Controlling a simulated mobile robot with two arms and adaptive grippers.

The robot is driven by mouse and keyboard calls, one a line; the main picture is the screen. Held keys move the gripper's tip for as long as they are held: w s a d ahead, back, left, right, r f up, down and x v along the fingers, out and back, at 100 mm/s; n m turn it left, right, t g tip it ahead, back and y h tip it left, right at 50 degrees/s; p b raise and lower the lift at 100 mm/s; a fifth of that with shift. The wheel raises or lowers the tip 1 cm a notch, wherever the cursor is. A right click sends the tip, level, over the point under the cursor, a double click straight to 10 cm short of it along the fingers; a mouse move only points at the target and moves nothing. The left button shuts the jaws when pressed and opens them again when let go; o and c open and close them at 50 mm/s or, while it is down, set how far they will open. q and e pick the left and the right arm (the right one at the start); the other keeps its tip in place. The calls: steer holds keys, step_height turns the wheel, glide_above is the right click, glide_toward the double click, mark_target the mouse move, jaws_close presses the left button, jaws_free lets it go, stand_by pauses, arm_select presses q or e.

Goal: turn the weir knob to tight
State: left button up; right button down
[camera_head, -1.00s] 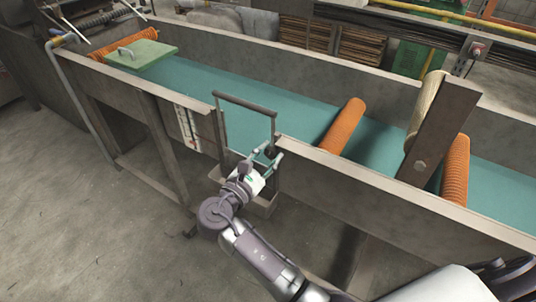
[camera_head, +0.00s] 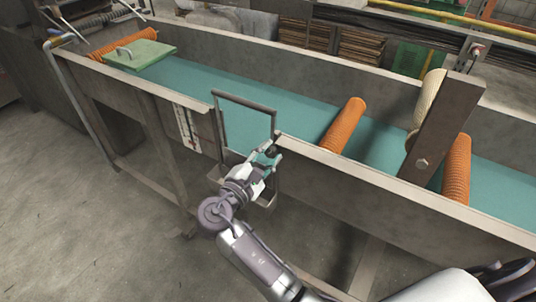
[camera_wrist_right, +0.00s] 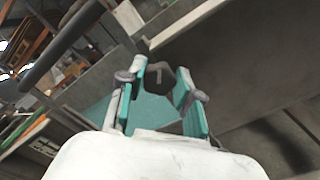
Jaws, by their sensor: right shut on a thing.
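The weir knob (camera_head: 271,151) is a small dark knob on the front wall of the trough, by the right post of the weir frame (camera_head: 245,101). In the right wrist view the knob (camera_wrist_right: 160,73) shows as a dark, many-sided shape between the fingertips. My right gripper (camera_head: 268,158) is at the knob from the front, its teal-lined fingers shut on it. The right gripper (camera_wrist_right: 161,80) also fills the lower middle of the wrist view. Any marking of the knob's turn is too small to read. My left gripper is not in view.
Teal liquid or sheet (camera_head: 205,82) fills the long metal trough (camera_head: 380,185). Orange ribbed rollers (camera_head: 343,124) cross it to the right, beside a slanted metal bracket (camera_head: 440,130). A green board (camera_head: 140,55) with a handle lies at the far left. The concrete floor (camera_head: 70,225) at left is open.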

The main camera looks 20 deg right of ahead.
steer(key=shift+r, duration=0.1)
steer(key=c, duration=0.8)
jaws_free()
steer(key=shift+d, duration=0.1)
